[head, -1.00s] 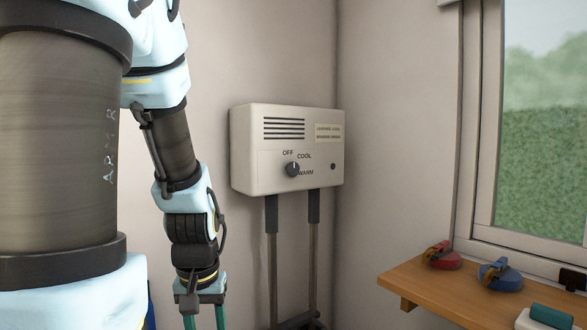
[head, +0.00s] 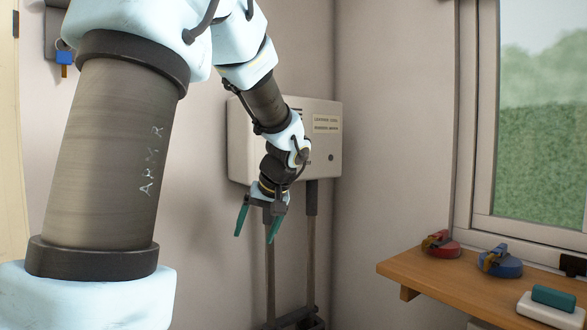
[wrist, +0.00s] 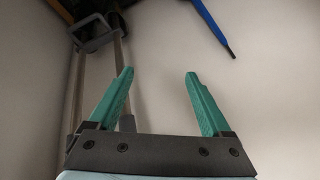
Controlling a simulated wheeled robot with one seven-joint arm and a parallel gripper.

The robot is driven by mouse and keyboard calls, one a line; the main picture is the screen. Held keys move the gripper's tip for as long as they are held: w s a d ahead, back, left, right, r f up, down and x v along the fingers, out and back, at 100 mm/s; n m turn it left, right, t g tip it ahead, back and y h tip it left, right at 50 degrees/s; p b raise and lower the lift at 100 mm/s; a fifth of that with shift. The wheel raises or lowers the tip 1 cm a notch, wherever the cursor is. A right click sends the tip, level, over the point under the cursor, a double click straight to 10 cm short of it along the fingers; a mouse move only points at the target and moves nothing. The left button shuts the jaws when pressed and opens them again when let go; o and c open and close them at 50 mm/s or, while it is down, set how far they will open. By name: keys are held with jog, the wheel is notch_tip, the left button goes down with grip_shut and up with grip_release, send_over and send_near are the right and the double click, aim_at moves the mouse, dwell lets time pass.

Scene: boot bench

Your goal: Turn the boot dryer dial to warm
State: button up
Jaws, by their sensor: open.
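The boot dryer (head: 326,165) is a cream box on the wall near the corner, in the middle of the head view. My arm hides its dial and most of the dial's lettering, so I cannot tell the dial's setting now. My gripper (head: 255,238) hangs below the box with its green fingers spread and pointing down, in front of the dryer's pipes. In the wrist view my gripper (wrist: 160,73) is open, with nothing between the fingers.
Two grey pipes (head: 311,240) run down from the dryer; they also show at left in the wrist view (wrist: 75,95). A blue rod (wrist: 213,28) shows at its upper right. A wooden shelf (head: 430,287) at right holds red and blue tins (head: 500,265) and a green-and-white brush-like block (head: 548,308).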

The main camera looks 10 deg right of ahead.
jog(key=w+d+r+n+t+y+b, duration=0.1)
jog(key=w+d+r+n+t, duration=0.25)
jog(key=d+r, duration=0.55)
jog(key=w+d+r+n+t+y+b, duration=0.2)
jog(key=d+r+t, duration=0.3)
jog(key=r, duration=0.6)
jog(key=w+a+f+g+p, duration=0.1)
jog(key=w+a+f+p, duration=0.1)
jog(key=w, duration=0.5)
jog(key=shift+w+a+f+h+p, duration=0.3)
jog(key=shift+a+f+p, duration=0.1)
jog(key=shift+f, duration=0.5)
jog(key=shift+c, duration=0.2)
grip_shut()
